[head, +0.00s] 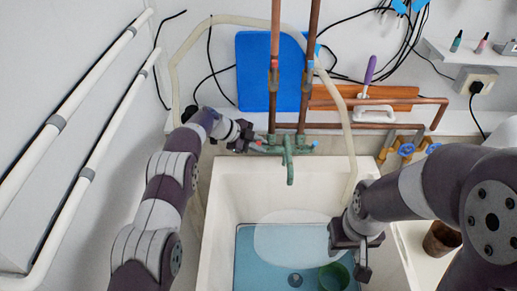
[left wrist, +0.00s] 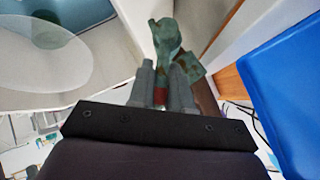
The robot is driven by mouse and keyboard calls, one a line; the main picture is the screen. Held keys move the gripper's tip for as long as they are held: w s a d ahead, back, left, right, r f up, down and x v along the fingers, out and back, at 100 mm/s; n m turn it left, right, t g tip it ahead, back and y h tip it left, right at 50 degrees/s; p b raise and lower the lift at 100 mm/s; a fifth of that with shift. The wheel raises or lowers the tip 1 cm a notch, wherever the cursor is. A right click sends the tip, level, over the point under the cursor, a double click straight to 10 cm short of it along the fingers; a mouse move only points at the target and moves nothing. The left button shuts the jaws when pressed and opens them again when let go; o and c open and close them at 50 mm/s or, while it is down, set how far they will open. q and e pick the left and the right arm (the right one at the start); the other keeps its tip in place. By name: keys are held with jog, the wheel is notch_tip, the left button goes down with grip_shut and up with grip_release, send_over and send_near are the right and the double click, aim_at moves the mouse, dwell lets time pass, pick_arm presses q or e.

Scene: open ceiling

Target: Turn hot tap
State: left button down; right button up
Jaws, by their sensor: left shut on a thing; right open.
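A green, weathered tap (head: 289,163) with a downward spout stands at the back of the white sink (head: 222,185), below two copper pipes. It also shows in the left wrist view (left wrist: 166,38). My left gripper (head: 259,146) is at the left end of the tap body. In the left wrist view its two fingers (left wrist: 160,97) are closed around a small red-marked part, the hot tap handle, mostly hidden between them. My right gripper (head: 362,262) is open and empty, over the right side of the sink and away from the tap.
The sink holds blue water, a green cup (head: 334,277) and a round translucent disc (head: 290,245). A blue board (head: 255,72) leans on the wall behind. A pale hose (head: 345,120) arches over the tap. A brown pot (head: 440,239) stands at the right.

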dwell(0.4)
pick_arm(q)
jog(key=c, duration=1.2)
grip_release()
jog(key=shift+o, duration=0.2)
jog(key=b+v, duration=0.2)
jog(key=v, duration=1)
jog(key=shift+a+r+b, duration=0.25)
jog(key=shift+b, duration=0.05)
